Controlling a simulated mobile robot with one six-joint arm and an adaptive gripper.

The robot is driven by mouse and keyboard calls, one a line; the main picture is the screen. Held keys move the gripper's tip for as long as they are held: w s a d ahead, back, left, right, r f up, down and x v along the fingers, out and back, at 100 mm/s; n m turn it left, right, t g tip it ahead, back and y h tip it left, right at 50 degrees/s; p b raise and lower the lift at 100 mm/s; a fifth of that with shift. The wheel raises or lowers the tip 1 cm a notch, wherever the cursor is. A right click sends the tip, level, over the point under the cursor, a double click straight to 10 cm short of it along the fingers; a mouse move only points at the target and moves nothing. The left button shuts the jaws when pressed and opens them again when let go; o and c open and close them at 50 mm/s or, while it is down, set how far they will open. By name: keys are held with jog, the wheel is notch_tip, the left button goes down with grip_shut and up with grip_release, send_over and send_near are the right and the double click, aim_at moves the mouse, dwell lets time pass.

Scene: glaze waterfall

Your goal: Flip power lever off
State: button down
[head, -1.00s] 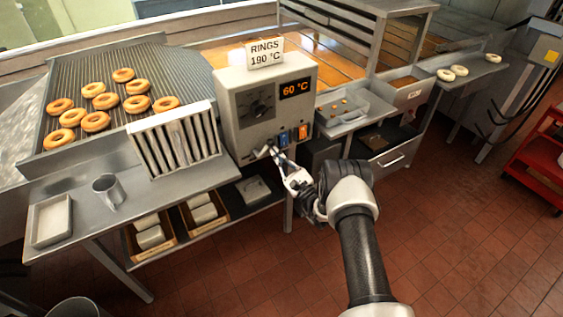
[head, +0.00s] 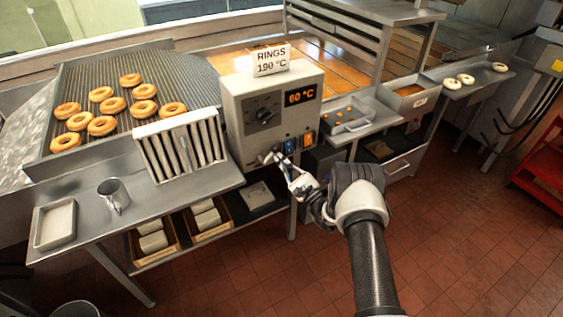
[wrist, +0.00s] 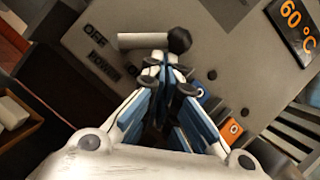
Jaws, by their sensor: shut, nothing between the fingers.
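The power lever (wrist: 143,41) is a pale rod with a black knob on the grey control box (head: 240,110). In the wrist view it lies across the picture, knob to the right, beside the "OFF" and "POWER" labels (wrist: 103,66). My gripper (wrist: 166,62) is shut and empty, its fingertips just below the rod and knob in the picture. I cannot tell whether they touch. In the head view my gripper (head: 277,157) is at the lower front of the box; the lever is small and partly hidden there.
A blue switch (head: 289,146) and an orange switch (head: 308,140) sit right of the lever. The display (head: 301,95) reads 60 °C. A slotted metal rack (head: 180,148), a mug (head: 114,194) and a tray (head: 55,224) stand left. Rings (head: 101,126) lie on the ribbed surface.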

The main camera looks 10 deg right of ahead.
jog(key=shift+r+n, duration=0.1)
jog(key=shift+n, duration=0.4)
